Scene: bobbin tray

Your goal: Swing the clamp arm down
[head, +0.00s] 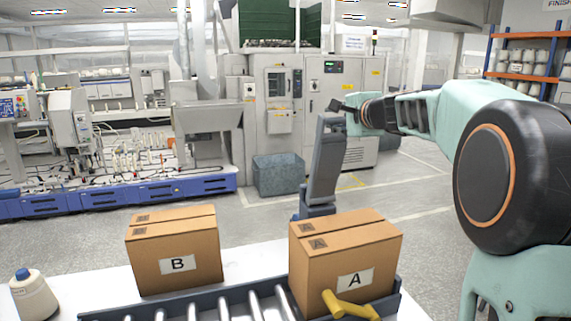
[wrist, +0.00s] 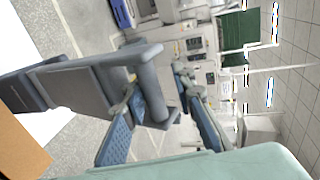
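The clamp arm (head: 327,165) is a grey-blue bar standing nearly upright behind box A, tilted slightly right, on a hinge base (head: 317,208). My gripper (head: 340,110) is at its top end, reaching in from the right. In the wrist view, the clamp arm (wrist: 85,85) runs in from the left and ends in a crosspiece. My gripper (wrist: 156,76) has its two fingers spread, one on each side of that crosspiece. The fingers look open; whether either one touches the crosspiece is unclear.
Cardboard box A (head: 345,262) stands on a dark-framed roller conveyor (head: 240,304), with a yellow handle (head: 350,307) at its front. Box B (head: 175,250) stands to its left. A white bottle-like cone (head: 33,295) is at far left. Air around the clamp arm's top looks clear.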

